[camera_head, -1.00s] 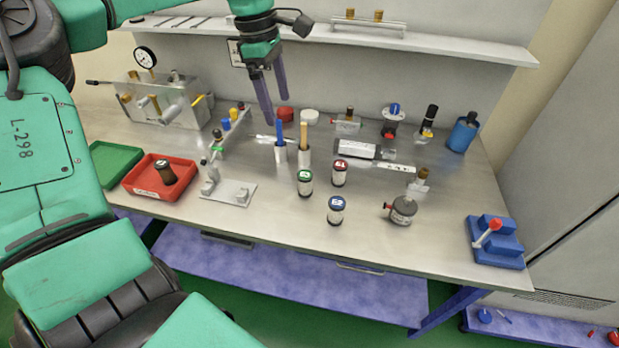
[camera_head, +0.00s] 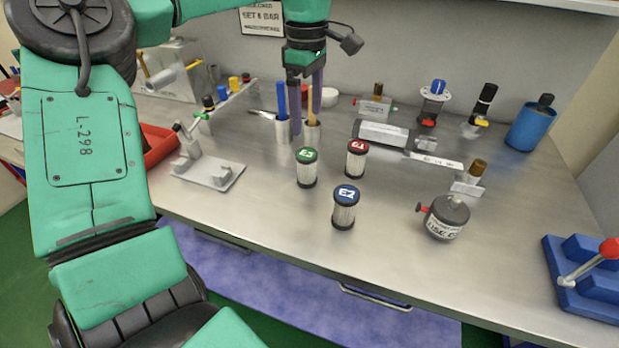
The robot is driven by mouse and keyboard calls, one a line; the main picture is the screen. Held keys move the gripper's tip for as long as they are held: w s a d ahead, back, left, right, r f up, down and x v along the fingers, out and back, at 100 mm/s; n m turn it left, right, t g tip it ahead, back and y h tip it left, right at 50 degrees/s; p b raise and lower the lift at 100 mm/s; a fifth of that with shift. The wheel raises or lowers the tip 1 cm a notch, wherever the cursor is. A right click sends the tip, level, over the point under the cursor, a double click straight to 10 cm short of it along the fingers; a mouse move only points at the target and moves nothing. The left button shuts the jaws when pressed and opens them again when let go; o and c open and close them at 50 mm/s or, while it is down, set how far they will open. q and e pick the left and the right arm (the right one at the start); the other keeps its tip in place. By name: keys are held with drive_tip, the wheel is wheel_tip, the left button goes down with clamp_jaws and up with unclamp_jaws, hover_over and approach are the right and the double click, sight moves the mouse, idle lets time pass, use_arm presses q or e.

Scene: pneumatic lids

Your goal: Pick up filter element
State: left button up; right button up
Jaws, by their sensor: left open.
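Three filter elements with pleated white sides and dark bases stand upright on the bench. The green-capped one (camera_head: 307,169) is at the left, the red-capped one (camera_head: 355,161) is right of it, and the blue-capped one marked E2 (camera_head: 344,209) is nearest the front edge. My left gripper (camera_head: 307,120) is open and points down above the bench, behind the green-capped element. My right gripper is not in view.
Two metal cups with handles (camera_head: 282,130) stand by my left fingers. A grey housing (camera_head: 446,219) sits to the right, a blue stepped block (camera_head: 585,280) at far right. A metal bracket stand (camera_head: 207,176) is at left. My arm partly hides the red tray (camera_head: 160,146).

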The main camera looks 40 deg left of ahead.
sight(307, 153)
use_arm(q)
drive_tip(key=f+p, duration=0.1)
drive_tip(key=f, duration=0.3)
drive_tip(key=f+p, duration=0.1)
drive_tip(key=f, duration=0.4)
drive_tip(key=f+p, duration=0.1)
drive_tip(key=f, duration=0.3)
drive_tip(key=shift+s+d+f, duration=0.15)
drive_tip(key=shift+s+f, duration=0.1)
drive_tip(key=shift+s, duration=0.15)
drive_tip(key=shift+w+f, duration=0.1)
drive_tip(key=shift+f, duration=0.1)
drive_tip(key=c, duration=1.5)
drive_tip(key=shift+o, duration=0.2)
drive_tip(key=shift+r, duration=0.45)
wheel_tip(307, 153, up, 9)
drive_tip(key=shift+r+b, duration=0.15)
drive_tip(key=shift+b, duration=0.7)
